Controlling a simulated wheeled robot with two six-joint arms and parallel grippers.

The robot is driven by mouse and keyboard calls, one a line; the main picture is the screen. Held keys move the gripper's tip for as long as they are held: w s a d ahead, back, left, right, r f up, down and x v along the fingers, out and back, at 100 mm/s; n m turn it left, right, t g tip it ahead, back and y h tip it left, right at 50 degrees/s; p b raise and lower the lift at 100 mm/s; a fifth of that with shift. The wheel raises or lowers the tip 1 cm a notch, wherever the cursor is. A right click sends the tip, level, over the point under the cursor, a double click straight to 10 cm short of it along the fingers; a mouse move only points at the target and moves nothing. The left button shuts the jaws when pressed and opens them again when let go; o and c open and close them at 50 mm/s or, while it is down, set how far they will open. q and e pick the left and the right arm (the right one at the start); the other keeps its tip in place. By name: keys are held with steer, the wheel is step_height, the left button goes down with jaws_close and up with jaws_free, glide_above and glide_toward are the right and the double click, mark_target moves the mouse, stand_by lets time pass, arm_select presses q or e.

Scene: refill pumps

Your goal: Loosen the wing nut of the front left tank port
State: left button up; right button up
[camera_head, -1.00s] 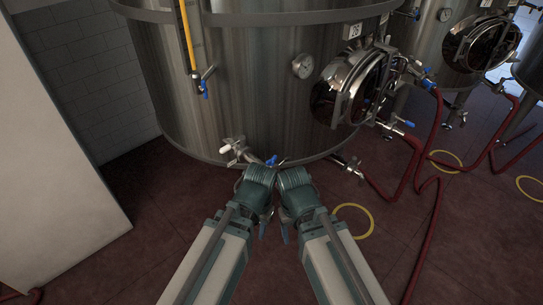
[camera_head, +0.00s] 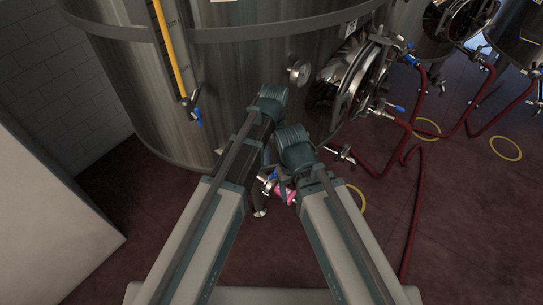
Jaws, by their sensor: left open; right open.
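The large steel tank (camera_head: 215,80) stands in front of me. Its low front left port is mostly hidden behind my arms. A small white tip (camera_head: 218,152) shows left of my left arm, and a blue handle (camera_head: 269,177) with metal fittings shows between the arms. A pink piece (camera_head: 284,192) sits beside the handle; I cannot tell what it is. The wing nut cannot be made out. My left gripper (camera_head: 270,102) is open, higher, in front of the tank wall. My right gripper (camera_head: 294,147) is open, lower and to the right. Fingertips of both are hidden.
A round hatch (camera_head: 357,82) and a gauge (camera_head: 299,72) are on the tank to the right. A yellow sight tube (camera_head: 168,45) runs down its left side. Red hoses (camera_head: 398,168) and yellow floor rings (camera_head: 507,148) lie at right. A pale panel (camera_head: 50,220) stands at left.

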mark_target(274, 173)
arm_select(q)
steer(key=shift+w+d+r+m, duration=0.1)
steer(key=shift+w+r+m, duration=0.05)
steer(key=shift+w+m, duration=0.3)
step_height(274, 173, down, 14)
steer(key=b, duration=1.4)
steer(key=shift+r, duration=0.1)
steer(key=shift+c, duration=0.2)
steer(key=c, duration=1.3)
